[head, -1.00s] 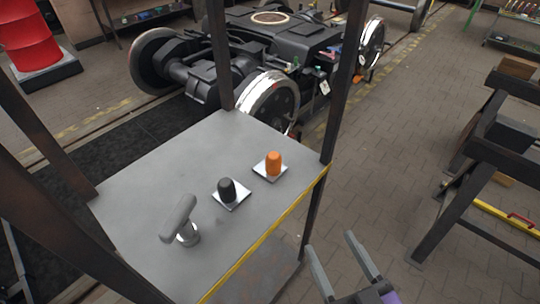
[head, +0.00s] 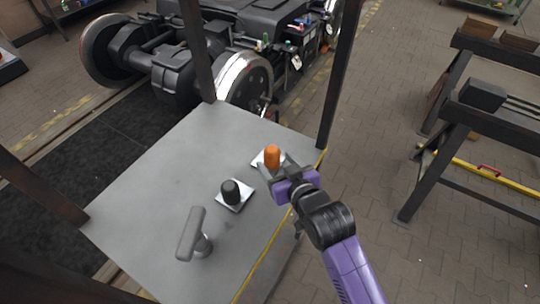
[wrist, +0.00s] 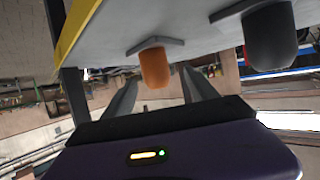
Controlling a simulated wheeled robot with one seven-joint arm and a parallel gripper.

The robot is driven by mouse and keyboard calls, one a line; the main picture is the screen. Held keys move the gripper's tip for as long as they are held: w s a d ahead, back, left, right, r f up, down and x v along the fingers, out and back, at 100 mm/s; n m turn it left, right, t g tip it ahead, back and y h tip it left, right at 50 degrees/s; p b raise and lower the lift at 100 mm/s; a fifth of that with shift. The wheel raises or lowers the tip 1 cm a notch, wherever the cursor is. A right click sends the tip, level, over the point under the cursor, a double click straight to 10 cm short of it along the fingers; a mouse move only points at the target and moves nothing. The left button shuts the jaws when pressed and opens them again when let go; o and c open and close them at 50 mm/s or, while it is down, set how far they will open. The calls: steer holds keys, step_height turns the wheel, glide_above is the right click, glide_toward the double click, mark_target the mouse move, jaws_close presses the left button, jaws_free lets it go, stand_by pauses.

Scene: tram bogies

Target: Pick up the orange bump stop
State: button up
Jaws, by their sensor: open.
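The orange bump stop (head: 272,153) stands upright on a small pale square plate (head: 257,162) near the right edge of the grey table. My gripper (head: 276,167) is open at table height, right at the near side of the bump stop, and partly hides its plate. In the wrist view, which is upside down, the orange bump stop (wrist: 155,68) shows between the two open fingers (wrist: 160,82). The fingers do not visibly touch it. I cannot tell how far it sits between them.
A black bump stop (head: 231,191) stands on its own plate beside the orange one. A grey T-shaped tool (head: 192,236) stands nearer on the grey table (head: 165,165). Dark posts (head: 338,85) rise at the table's corners. A bogie (head: 190,55) stands behind.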

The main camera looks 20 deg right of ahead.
steer(key=shift+d+p+x, duration=0.15)
steer(key=shift+p+x, duration=0.2)
steer(key=shift+x, duration=1.25)
steer(key=shift+d+p+x, duration=0.15)
steer(key=shift+p+x, duration=0.15)
steer(key=shift+x, duration=1.25)
steer(key=shift+f, duration=0.1)
jaws_close()
